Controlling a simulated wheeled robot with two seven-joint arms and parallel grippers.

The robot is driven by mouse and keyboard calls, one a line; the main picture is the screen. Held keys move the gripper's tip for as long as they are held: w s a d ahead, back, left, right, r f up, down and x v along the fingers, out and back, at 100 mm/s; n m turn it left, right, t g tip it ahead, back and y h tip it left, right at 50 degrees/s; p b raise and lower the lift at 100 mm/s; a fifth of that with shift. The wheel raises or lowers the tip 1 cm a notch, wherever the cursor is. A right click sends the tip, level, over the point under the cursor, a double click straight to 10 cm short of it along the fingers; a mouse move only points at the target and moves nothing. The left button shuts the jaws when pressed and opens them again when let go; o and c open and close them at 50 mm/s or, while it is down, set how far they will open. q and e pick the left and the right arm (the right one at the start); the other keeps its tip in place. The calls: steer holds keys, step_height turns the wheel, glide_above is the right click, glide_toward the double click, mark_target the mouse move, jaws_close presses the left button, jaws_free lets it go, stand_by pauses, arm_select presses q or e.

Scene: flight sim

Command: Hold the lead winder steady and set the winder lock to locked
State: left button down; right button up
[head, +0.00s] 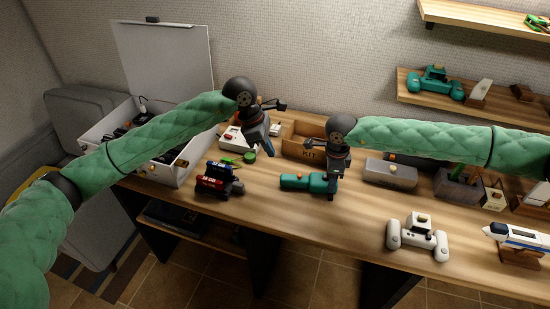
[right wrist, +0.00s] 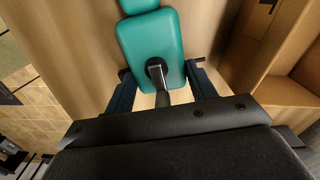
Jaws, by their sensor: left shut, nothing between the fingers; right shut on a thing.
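The teal lead winder (head: 300,182) lies on the wooden table near its middle; its teal body also shows in the right wrist view (right wrist: 152,45). My right gripper (head: 331,190) points down at its right end and is shut on it, one finger on each side of the teal body. A black lever on a round pivot (right wrist: 156,72), apparently the winder lock, sits on top between the fingers; its setting cannot be told. My left gripper (head: 269,152) is shut and empty, above the table to the left of and behind the winder.
A dark red-and-blue device (head: 215,182) stands left of the winder. A wooden KIT box (head: 304,145) is behind it, and a grey box (head: 390,174) is to the right. A white controller (head: 418,236) lies front right. Bare table lies in front of the winder.

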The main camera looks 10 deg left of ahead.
stand_by(0.3)
steer(key=o, duration=1.2)
steer(key=shift+c, duration=0.2)
steer(key=shift+r, duration=0.1)
